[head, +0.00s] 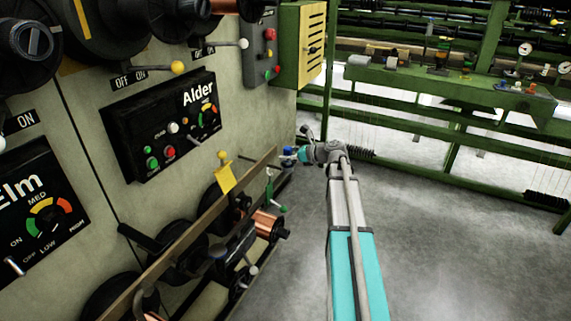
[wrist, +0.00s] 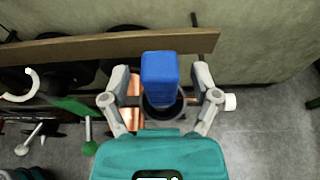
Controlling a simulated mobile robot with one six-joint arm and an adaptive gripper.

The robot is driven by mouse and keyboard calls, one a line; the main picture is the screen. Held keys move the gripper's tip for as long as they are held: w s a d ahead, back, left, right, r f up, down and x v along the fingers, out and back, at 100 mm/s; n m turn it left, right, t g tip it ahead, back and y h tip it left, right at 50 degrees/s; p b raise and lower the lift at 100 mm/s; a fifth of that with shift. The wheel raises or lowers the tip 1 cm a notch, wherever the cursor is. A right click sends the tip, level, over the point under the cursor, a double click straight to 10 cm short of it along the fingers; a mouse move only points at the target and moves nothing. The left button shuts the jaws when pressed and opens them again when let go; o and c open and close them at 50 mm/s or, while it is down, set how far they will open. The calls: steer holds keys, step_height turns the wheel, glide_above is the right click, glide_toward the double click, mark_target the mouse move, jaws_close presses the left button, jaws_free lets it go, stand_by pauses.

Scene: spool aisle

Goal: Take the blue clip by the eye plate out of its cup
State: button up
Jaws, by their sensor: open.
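The blue clip (wrist: 160,72) stands upright in a dark round cup (wrist: 179,108) in the wrist view. My gripper (wrist: 161,78) is open, with one finger on each side of the clip; a gap shows on both sides. In the head view my gripper (head: 300,153) is at the far end of the arm, beside the rail, with a small patch of blue (head: 288,150) next to it. The lower part of the clip is hidden inside the cup. I cannot make out the eye plate.
A brown rail (wrist: 95,47) runs just beyond the clip. Copper spools (head: 266,222) and a green-knobbed lever (head: 283,209) sit below it. The panel wall (head: 240,110) is on the left; open floor (head: 450,250) is on the right.

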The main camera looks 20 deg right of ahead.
stand_by(0.5)
jaws_close()
